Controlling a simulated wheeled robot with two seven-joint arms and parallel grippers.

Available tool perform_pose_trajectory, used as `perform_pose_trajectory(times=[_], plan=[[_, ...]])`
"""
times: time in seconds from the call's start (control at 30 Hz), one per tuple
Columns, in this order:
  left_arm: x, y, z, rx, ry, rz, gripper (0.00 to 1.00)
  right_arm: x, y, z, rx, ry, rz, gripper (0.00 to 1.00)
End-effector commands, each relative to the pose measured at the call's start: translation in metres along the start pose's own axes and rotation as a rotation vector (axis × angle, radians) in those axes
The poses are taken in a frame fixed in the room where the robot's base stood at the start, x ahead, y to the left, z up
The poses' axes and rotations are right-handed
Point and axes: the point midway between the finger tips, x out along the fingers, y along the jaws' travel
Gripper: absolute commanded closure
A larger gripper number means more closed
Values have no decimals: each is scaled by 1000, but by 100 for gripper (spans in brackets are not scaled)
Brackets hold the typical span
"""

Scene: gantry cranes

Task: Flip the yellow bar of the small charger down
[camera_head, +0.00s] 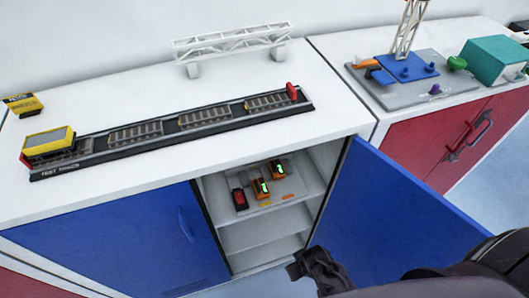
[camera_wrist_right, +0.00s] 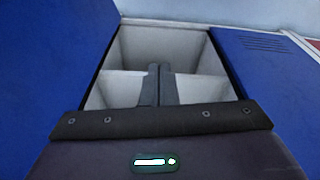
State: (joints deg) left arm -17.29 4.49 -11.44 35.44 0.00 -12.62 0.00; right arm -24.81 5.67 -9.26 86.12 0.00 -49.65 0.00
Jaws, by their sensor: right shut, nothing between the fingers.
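The small charger (camera_head: 282,203) appears as a grey plate on a shelf inside the open cabinet. Two orange units with green lit displays (camera_head: 262,188) (camera_head: 278,170) and a red-and-black unit (camera_head: 240,199) stand on it. Small orange-yellow strips (camera_head: 288,197) lie along its front; I cannot tell which is the yellow bar or how it is tilted. My right gripper (camera_head: 296,268) is below and in front of the open cabinet, apart from the charger. In the right wrist view its fingers (camera_wrist_right: 159,84) are together and empty, pointing at the cabinet interior. My left gripper is not in view.
The blue right door (camera_head: 400,200) stands open beside my right arm; the blue left door (camera_head: 120,245) is shut. Shelves (camera_head: 262,232) lie below the charger. A track board (camera_head: 165,132) with a yellow cart sits on top. A red cabinet (camera_head: 450,135) stands right.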

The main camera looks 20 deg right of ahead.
Motion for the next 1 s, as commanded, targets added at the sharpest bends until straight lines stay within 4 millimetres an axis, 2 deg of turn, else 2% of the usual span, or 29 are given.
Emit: perform_pose_trajectory(times=[0.03, 0.2, 0.47, 0.57, 0.6, 0.7, 0.8, 1.0], plan=[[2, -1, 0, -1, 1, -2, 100, -19, 1, -16, 2, 16, 2, 100], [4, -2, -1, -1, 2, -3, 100, -85, 4, -55, 9, 51, 7, 100], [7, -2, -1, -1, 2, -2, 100, -170, 10, -102, 29, 152, 19, 100], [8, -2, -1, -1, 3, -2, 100, -204, 13, -134, 48, 253, 27, 100], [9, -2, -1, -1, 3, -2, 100, -213, 15, -150, 62, 308, 30, 100], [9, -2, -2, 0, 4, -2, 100, -223, 19, -189, 89, 440, 39, 100], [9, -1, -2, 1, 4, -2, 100, -226, 24, -218, 111, 542, 47, 100], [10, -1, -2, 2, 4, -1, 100, -229, 32, -261, 136, 697, 62, 100]])
